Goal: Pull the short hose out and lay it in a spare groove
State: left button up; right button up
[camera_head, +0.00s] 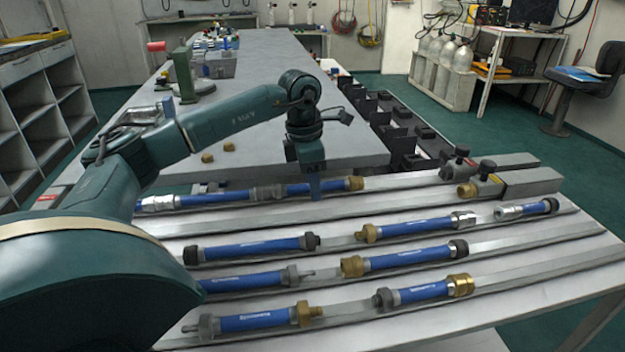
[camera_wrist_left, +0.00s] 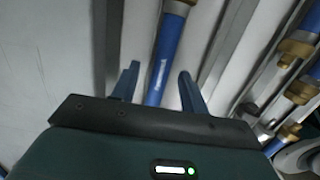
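In the head view, a short blue hose (camera_head: 333,187) with a brass end (camera_head: 355,183) lies in the rearmost groove. Its left end meets a grey coupling, in line with a longer blue hose (camera_head: 228,198). My left gripper (camera_head: 315,194) points down over the short hose. In the left wrist view, its two fingers (camera_wrist_left: 159,80) are apart, one on each side of the blue hose (camera_wrist_left: 166,52). I cannot tell whether they touch it. The hose's near end is hidden under the gripper body. My right gripper is not in view.
Several other blue hoses, such as the near one (camera_head: 254,320), lie in the nearer grooves of the panel (camera_head: 560,262).

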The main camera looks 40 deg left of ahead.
pick_arm(q)
jog(key=shift+r, duration=0.3)
notch_tip(320, 180, up, 12)
jog(key=s+a+p, duration=0.1)
jog(key=p, duration=0.1)
jog(key=shift+r+p, duration=0.25)
jog(key=shift+p, duration=0.05)
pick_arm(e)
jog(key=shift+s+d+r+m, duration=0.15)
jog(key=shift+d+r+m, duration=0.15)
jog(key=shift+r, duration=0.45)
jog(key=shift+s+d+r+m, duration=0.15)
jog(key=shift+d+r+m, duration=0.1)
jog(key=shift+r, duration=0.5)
pick_arm(q)
jog(key=shift+s, duration=0.1)
